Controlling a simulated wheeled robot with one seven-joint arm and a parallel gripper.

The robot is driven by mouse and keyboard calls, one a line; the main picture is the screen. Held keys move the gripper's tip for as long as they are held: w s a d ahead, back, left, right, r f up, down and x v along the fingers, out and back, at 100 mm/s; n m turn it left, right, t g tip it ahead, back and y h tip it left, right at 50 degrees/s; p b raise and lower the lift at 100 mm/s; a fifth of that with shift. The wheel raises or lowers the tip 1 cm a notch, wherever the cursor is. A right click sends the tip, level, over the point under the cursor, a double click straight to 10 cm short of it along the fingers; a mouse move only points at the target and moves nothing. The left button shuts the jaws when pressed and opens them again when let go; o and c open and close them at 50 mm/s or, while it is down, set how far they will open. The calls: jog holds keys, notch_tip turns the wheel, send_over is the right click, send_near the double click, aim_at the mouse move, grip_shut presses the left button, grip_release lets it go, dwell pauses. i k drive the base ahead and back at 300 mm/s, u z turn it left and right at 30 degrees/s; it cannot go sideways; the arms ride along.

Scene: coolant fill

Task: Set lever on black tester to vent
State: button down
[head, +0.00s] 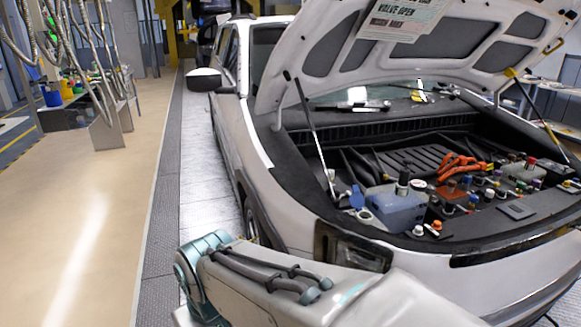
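The open engine bay of a white car shows in the head view. A blue-grey tank (392,208) stands at its front left. A small upright black fitting (403,181) stands on top of the tank; it may be the black tester, but I cannot tell for sure. No lever or its setting can be made out at this size. My arm crosses the bottom of the view, in front of the car. My gripper is out of view, so its state and its distance from the tester are hidden.
The raised hood (350,45) hangs over the bay, held by a thin strut (312,135). A sign (408,14) on it reads "VALVE OPEN" in part. Several coloured caps and orange cables (460,165) fill the bay's right side. The floor (100,200) at left is clear.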

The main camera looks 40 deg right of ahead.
aim_at(385, 177)
jog(key=z, duration=0.35)
jog(key=i, duration=0.95)
jog(key=z, duration=1.3)
jog(key=i, duration=0.55)
jog(key=z, duration=0.55)
